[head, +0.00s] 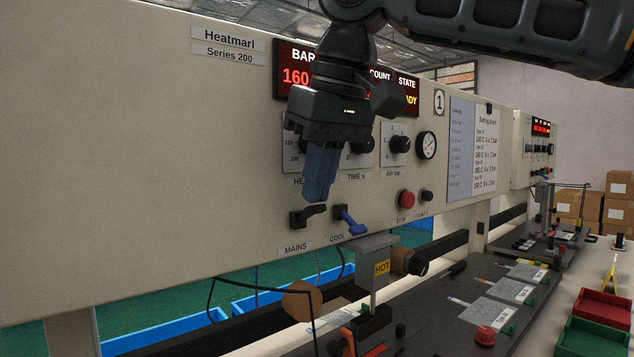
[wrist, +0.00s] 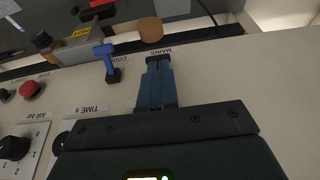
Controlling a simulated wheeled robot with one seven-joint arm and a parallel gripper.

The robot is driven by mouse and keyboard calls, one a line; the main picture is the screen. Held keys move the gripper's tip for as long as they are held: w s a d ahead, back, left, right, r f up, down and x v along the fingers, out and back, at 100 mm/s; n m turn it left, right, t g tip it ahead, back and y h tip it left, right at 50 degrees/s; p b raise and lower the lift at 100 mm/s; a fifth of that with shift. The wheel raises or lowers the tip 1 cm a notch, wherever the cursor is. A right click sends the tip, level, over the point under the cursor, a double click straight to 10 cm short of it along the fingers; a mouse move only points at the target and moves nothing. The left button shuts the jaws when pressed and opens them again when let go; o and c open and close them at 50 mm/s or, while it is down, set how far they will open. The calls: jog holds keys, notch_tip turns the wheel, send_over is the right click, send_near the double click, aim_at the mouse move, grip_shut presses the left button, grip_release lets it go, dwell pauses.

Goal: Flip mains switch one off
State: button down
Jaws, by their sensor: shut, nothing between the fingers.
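The mains switch (head: 306,215) is a black lever on the cream panel, above the MAINS label; its handle points to the right in the head view. My gripper (head: 317,196) is shut and empty, its blue fingers pointing down just above the handle. In the wrist view the shut fingertips (wrist: 156,66) reach to the black mains switch (wrist: 159,58) and partly hide it. I cannot tell whether they touch it. The round "1" sign (head: 439,102) is on this panel, and the display (head: 297,76) is lit, partly hidden by my arm.
The blue-handled COOL switch (head: 350,222) sits close to the right of the mains switch. A red stop button (head: 407,199) and black knobs (head: 399,145) are farther right. Below are a HOT block (head: 383,268) and a dark bench. A second machine (head: 540,140) stands behind.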

jog(key=shift+s+d+f+t+y+b, duration=0.15)
jog(key=shift+s+f+t+y+b, duration=0.15)
jog(key=shift+t+b, duration=0.35)
jog(key=shift+s+d+f+t+y+b, duration=0.2)
jog(key=shift+f+t+y+b, duration=0.2)
jog(key=shift+b, duration=0.65)
jog(key=f+t+y+b, duration=0.1)
jog(key=t+b, duration=0.1)
jog(key=b, duration=0.2)
jog(key=s+f+t+y+b, duration=0.1)
jog(key=t+y+b, duration=0.1)
jog(key=b, duration=0.1)
jog(key=d+f+t+y+b, duration=0.1)
jog(key=f+t+b, duration=0.1)
jog(key=b, duration=0.2)
jog(key=shift+s+f+t+y+b, duration=0.1)
jog(key=shift+s+t+y+b, duration=0.2)
jog(key=shift+t, duration=0.05)
jog(key=shift+r+p, duration=0.75)
jog(key=shift+p, duration=0.1)
